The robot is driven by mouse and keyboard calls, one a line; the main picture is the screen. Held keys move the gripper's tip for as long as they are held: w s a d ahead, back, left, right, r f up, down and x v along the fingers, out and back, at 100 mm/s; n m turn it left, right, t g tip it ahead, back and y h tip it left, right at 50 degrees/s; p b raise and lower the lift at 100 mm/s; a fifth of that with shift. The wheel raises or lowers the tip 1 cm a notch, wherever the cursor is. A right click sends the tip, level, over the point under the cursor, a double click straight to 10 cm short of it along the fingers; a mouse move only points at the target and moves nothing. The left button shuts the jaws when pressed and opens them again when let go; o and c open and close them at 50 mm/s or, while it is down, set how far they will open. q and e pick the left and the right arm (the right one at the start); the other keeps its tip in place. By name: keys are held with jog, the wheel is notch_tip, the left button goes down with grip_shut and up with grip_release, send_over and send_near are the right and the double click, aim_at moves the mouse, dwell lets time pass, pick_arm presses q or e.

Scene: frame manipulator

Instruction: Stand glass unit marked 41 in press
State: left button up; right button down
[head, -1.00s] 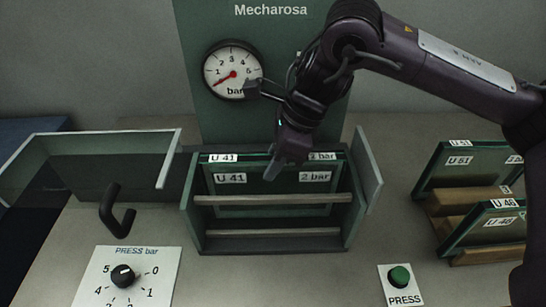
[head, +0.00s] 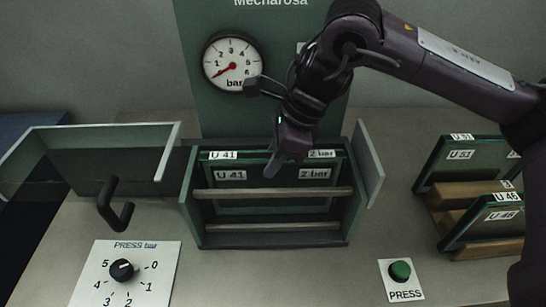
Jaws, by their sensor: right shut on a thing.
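The glass unit marked U 41 (head: 272,190) stands upright in the press (head: 192,205), behind two horizontal bars. Its labels read U 41 and 2 bar. My right gripper (head: 280,165) is shut on the unit's top edge near the middle, and its fingers hide part of that edge. Whether the unit's lower edge touches the press floor is hard to see. My left gripper is not in view.
An open guard with a black handle (head: 115,205) is at left. The PRESS bar dial (head: 122,270) points near 5. The gauge (head: 232,63) needle is near 0. A green PRESS button (head: 400,271) is front right. Units U 51 (head: 455,170) and U 46 (head: 490,218) stand in wooden racks.

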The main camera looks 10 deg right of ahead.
jog(key=c, duration=1.2)
grip_release()
jog(key=shift+f, duration=0.1)
jog(key=p+v, duration=0.1)
jog(key=v, duration=0.7)
jog(key=shift+a, duration=0.1)
jog(key=shift+s, duration=0.15)
